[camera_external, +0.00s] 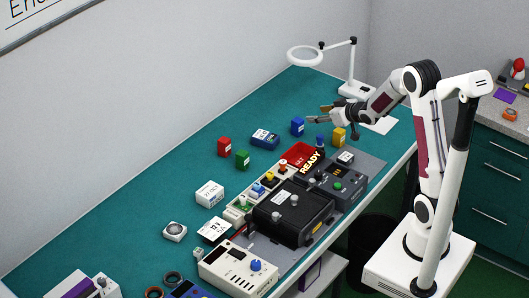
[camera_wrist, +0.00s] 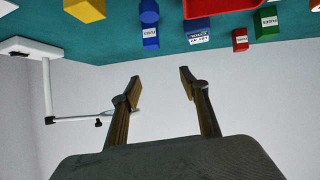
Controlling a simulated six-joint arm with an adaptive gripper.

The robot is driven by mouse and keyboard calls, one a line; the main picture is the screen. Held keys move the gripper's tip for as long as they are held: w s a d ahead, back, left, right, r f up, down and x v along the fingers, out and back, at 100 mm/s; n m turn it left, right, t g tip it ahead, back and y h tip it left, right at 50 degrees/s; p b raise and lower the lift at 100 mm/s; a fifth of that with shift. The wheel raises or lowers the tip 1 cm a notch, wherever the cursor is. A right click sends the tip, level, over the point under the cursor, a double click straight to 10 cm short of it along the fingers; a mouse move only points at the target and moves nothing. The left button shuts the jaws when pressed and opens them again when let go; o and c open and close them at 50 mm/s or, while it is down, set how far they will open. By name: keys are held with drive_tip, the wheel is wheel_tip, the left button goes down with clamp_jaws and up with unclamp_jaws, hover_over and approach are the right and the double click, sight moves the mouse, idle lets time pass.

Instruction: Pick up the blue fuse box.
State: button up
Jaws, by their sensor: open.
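The blue fuse box (camera_external: 297,126) stands on the teal bench, left of my gripper in the external view. In the wrist view, the blue fuse box (camera_wrist: 150,39) with a white label is near the top, just below a blue knob-like object (camera_wrist: 149,10). My gripper (camera_external: 318,114) is open and empty above the bench, to the right of the box. In the wrist view, my gripper (camera_wrist: 160,85) has its two fingers spread, with only the plain wall between them. The box is apart from the fingers.
A red tray (camera_external: 299,151) and black equipment (camera_external: 290,213) lie in front. A magnifier lamp (camera_external: 305,56) stands behind.

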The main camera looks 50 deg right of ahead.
drive_tip(key=t+y, duration=0.1)
drive_tip(key=t, duration=0.1)
approach(301, 122)
drive_tip(key=shift+w+d, duration=0.15)
drive_tip(key=shift+w, duration=0.8)
drive_tip(key=shift+w, duration=0.1)
drive_tip(key=shift+x, duration=1.25)
drive_tip(key=shift+f, duration=0.15)
drive_tip(key=shift+x, duration=2.5)
drive_tip(key=shift+f, duration=0.2)
drive_tip(key=c, duration=1.2)
